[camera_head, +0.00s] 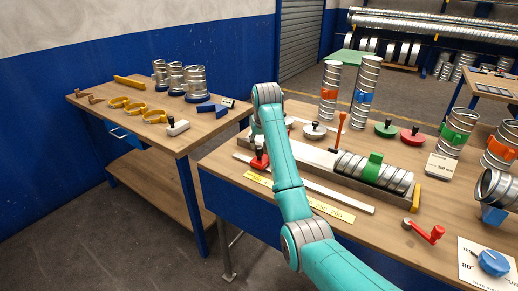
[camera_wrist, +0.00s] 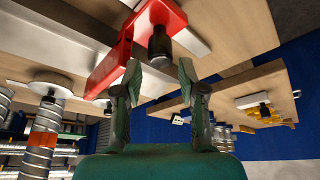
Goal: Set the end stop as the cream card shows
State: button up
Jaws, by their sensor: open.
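The red end stop (camera_head: 260,162) with a black knob sits at the left end of the pale rail (camera_head: 330,193), beside a yellow scale strip (camera_head: 325,210). In the wrist view the end stop (camera_wrist: 112,68) is close, its black knob (camera_wrist: 160,44) just beyond the fingertips. My gripper (camera_wrist: 160,70) is open and empty, its fingers on either side of the line to the knob, apparently not touching it. In the head view my arm hides most of the gripper. A cream card (camera_head: 441,166) stands at the right of the bench; its print is too small to read surely.
A spiral duct with a green collar (camera_head: 374,167) lies in a trough behind the rail. An orange-red upright lever (camera_head: 340,130), lidded discs and standing ducts (camera_head: 364,80) are behind. A red crank (camera_head: 425,232) and blue dial (camera_head: 493,262) are front right.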

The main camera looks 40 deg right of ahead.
aim_at(259, 148)
jog(key=shift+x, duration=2.05)
grip_shut()
